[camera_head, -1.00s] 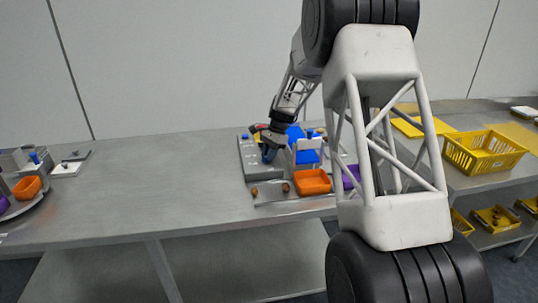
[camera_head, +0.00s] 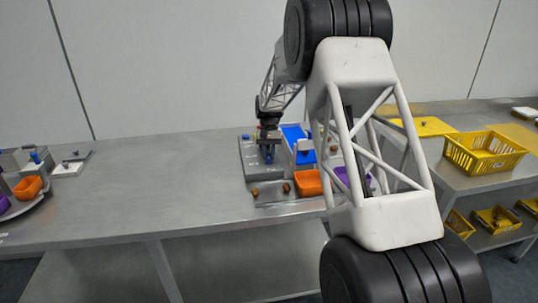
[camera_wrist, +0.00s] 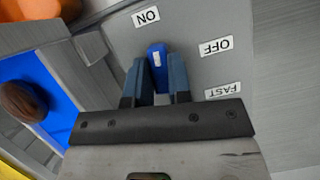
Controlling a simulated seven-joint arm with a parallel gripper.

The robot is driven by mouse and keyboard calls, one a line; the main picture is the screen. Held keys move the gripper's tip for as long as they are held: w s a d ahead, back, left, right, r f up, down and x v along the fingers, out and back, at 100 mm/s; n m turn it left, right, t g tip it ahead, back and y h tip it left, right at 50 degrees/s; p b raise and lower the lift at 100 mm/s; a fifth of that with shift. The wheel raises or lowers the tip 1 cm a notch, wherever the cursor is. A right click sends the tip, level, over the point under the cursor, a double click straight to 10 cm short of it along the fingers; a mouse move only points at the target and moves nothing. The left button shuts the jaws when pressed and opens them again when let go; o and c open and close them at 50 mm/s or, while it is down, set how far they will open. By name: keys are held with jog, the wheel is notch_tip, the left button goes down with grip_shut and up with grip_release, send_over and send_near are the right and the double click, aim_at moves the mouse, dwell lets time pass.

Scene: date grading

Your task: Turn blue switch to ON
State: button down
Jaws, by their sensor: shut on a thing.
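The blue switch (camera_wrist: 156,55) is in the wrist view, on a grey control panel (camera_wrist: 195,22). It has a small white mark and points up toward the ON label (camera_wrist: 146,16), which lies just beyond its tip. The OFF label (camera_wrist: 216,46) and the FAST label (camera_wrist: 222,90) are to its right. My gripper (camera_wrist: 161,72) has its blue fingers on either side of the switch and is shut on it. The fingers hide its lower part. In the head view my gripper (camera_head: 267,154) points down at the panel (camera_head: 249,160); the switch cannot be made out there.
A blue belt (camera_head: 292,134) runs right of the panel, with a brown date (camera_wrist: 22,101) on it. An orange bin (camera_head: 307,184) and a purple bin (camera_head: 343,174) stand in front. Yellow crates (camera_head: 485,152) are at right. The table (camera_head: 150,190) left of the panel is clear.

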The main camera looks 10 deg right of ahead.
jog(key=shift+n+h, duration=0.4)
jog(key=shift+n, duration=0.5)
jog(key=c, duration=1)
grip_release()
jog(key=shift+c, duration=0.2)
jog(key=v, duration=0.8)
jog(key=shift+a, duration=0.1)
